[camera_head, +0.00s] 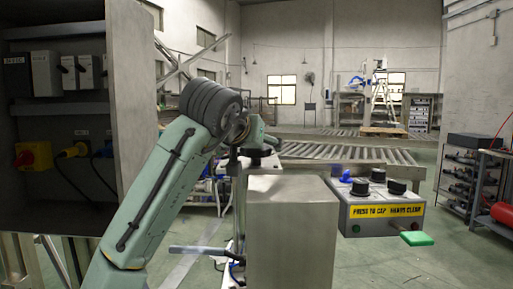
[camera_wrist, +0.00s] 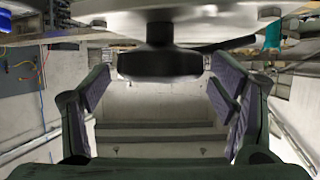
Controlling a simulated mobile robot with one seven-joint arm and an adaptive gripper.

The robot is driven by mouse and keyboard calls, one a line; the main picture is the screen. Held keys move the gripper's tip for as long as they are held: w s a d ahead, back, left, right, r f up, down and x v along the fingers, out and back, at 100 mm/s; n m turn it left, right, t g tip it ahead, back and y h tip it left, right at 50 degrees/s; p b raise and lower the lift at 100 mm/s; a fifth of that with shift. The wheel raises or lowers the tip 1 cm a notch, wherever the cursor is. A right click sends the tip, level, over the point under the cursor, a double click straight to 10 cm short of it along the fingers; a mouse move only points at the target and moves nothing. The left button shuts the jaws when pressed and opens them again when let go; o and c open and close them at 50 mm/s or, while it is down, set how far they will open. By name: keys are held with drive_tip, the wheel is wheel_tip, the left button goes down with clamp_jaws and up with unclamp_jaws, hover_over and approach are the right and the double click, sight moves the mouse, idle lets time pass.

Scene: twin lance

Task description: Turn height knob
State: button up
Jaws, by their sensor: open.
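In the wrist view a round black knob (camera_wrist: 160,62) hangs on a short dark stem under a pale metal part. It shows between the two fingers of my gripper (camera_wrist: 162,88), which are spread wide with a gap on each side of it. No finger visibly touches the knob. I cannot tell how far it is in depth. In the head view my gripper is mostly hidden behind my arm's end, near the top of a grey metal block (camera_head: 291,230). I cannot read any mark that names this knob as the height knob.
An open grey cabinet (camera_head: 55,195) is close at left. A roller conveyor (camera_head: 340,153) runs behind. Floor at right is partly clear.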

drive_tip(key=v, duration=1)
drive_tip(key=shift+s, duration=0.2)
